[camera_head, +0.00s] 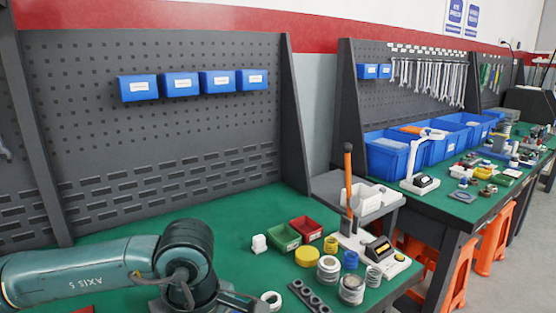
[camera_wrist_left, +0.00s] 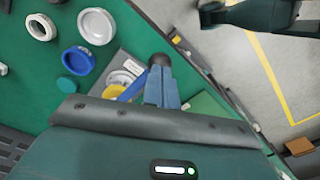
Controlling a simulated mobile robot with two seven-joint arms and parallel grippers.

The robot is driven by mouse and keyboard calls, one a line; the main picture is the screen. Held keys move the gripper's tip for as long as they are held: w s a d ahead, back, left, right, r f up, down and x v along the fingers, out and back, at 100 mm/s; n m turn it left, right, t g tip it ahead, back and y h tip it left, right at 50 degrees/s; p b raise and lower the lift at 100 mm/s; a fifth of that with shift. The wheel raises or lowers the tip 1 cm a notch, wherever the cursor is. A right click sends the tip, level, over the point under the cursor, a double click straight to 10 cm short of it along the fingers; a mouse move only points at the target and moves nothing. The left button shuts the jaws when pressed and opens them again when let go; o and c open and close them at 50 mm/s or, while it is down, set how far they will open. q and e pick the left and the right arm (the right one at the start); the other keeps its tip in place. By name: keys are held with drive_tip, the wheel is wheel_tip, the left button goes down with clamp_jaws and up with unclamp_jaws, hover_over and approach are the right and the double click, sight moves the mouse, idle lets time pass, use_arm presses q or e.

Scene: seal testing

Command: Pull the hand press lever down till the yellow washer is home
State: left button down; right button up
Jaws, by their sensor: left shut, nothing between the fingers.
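The hand press (camera_head: 366,240) stands on the green bench at the right, with a white body and a tall lever ending in an orange handle (camera_head: 348,160). The lever is upright. A small yellow ring (camera_head: 331,245) is beside the press; whether it is the washer I cannot tell. My left gripper is shut and empty, low over the bench and left of the press in the head view, apart from the lever. Its fingertips are out of the head view.
A pegboard (camera_head: 170,130) stands behind.

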use_arm(q)
drive_tip(key=shift+f+b, duration=0.35)
drive_tip(key=shift+f, duration=0.15)
use_arm(e)
drive_tip(key=shift+s+f, duration=0.15)
drive_tip(key=shift+f, duration=0.45)
use_arm(q)
drive_tip(key=shift+r, duration=0.1)
